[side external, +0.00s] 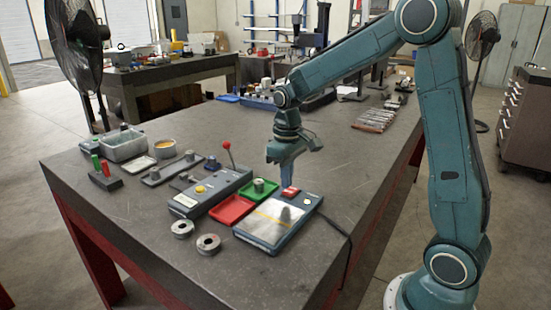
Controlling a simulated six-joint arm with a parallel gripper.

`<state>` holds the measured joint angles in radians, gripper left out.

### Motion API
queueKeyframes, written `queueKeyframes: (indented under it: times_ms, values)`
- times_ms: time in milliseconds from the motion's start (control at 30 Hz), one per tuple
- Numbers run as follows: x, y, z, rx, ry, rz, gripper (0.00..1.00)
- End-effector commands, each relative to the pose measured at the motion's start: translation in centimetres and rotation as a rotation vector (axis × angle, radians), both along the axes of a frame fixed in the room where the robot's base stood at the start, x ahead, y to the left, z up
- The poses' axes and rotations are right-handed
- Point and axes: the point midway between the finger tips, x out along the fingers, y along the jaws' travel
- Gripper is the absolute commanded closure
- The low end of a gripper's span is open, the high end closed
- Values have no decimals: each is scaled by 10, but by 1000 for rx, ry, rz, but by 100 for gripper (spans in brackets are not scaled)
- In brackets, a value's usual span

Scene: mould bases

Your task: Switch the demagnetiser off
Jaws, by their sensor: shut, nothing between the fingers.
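The device under my gripper, which looks like the demagnetiser (262,232), is a low blue-grey box with a bright metal top plate crossed by a yellow line. A red switch (290,192) sits at its far end, with a small pale-yellow button or lamp (307,197) beside it.
A red tray (232,209) and a green tray (247,190) lie left of the device. Two metal rings (208,244) lie in front. The bench's near-left surface is clear.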

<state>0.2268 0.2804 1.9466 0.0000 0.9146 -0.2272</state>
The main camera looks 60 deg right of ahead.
Motion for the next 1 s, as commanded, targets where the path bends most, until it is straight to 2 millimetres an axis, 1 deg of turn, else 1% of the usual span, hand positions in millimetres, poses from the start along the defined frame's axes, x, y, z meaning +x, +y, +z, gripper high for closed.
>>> queueKeyframes:
  times_ms: [1000]
  values:
    - [0,0,-9,0,1,0,100]
